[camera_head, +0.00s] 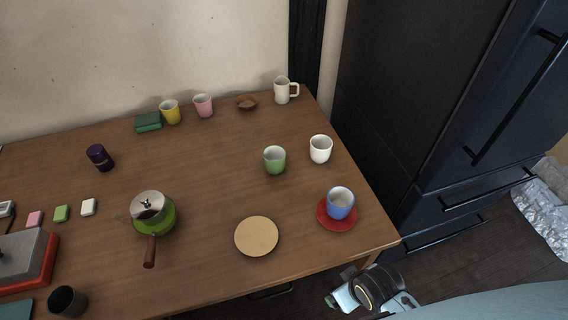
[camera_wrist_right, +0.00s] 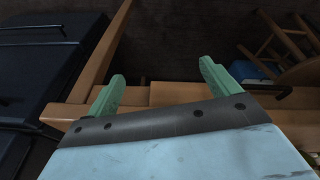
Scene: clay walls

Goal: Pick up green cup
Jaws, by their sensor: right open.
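The green cup (camera_head: 274,160) stands upright on the wooden table (camera_head: 200,200), right of the table's middle in the head view. A white cup (camera_head: 320,149) stands just to its right, apart from it. My right gripper (camera_wrist_right: 161,72) is open and empty in the right wrist view, its two green fingers apart. The green cup does not show in that view. In the head view part of my right arm shows below the table's front right edge, away from the cup. My left gripper is not in view.
A blue cup (camera_head: 341,202) stands on a red saucer (camera_head: 337,225) near the right edge. A round tan plate (camera_head: 257,236) lies in front of the green cup. A pot (camera_head: 153,216) stands to the left. Dark cabinets (camera_head: 430,110) rise to the right of the table.

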